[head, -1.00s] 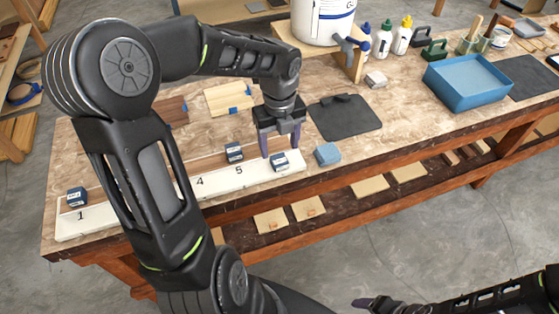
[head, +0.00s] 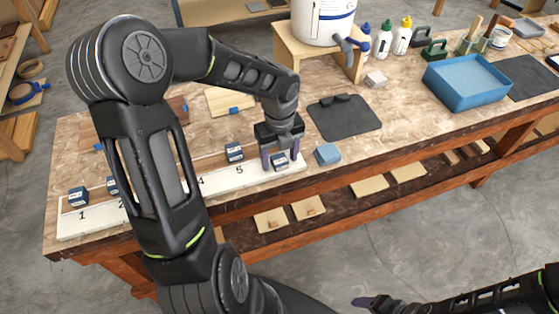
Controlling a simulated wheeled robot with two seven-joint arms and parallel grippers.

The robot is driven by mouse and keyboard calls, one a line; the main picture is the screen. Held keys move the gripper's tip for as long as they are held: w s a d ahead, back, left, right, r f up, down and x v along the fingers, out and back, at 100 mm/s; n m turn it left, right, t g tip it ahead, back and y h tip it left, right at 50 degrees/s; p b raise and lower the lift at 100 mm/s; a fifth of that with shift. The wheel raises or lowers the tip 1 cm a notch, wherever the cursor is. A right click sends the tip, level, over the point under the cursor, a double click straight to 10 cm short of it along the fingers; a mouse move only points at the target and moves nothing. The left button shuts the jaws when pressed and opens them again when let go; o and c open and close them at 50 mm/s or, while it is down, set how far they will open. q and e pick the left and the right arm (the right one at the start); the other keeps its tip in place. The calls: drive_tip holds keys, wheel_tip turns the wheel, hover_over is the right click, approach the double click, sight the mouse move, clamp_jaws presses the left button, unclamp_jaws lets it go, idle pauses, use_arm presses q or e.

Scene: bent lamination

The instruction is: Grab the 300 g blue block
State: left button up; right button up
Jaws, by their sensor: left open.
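A small dark blue block (head: 280,162) with a white label sits near the right end of the white numbered strip (head: 218,187). My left gripper (head: 280,159) is open, pointing down, with its purple fingers on either side of this block. Whether they touch it I cannot tell. Similar labelled blue blocks stand on the strip at 1 (head: 78,196), beside it (head: 112,186), and behind 5 (head: 235,152). The weights on the labels are too small to read. My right gripper (head: 372,302) shows only partly at the bottom edge, its jaw state unclear.
A plain lighter blue block (head: 327,154) lies just right of the strip, close to my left gripper. Behind it are a dark mat (head: 345,117) and a wooden stand (head: 292,44) with a white bucket (head: 323,20). A blue tray (head: 468,97) is farther right.

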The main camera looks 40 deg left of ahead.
use_arm(q)
drive_tip(key=shift+c, duration=0.4)
clamp_jaws()
idle(0.4)
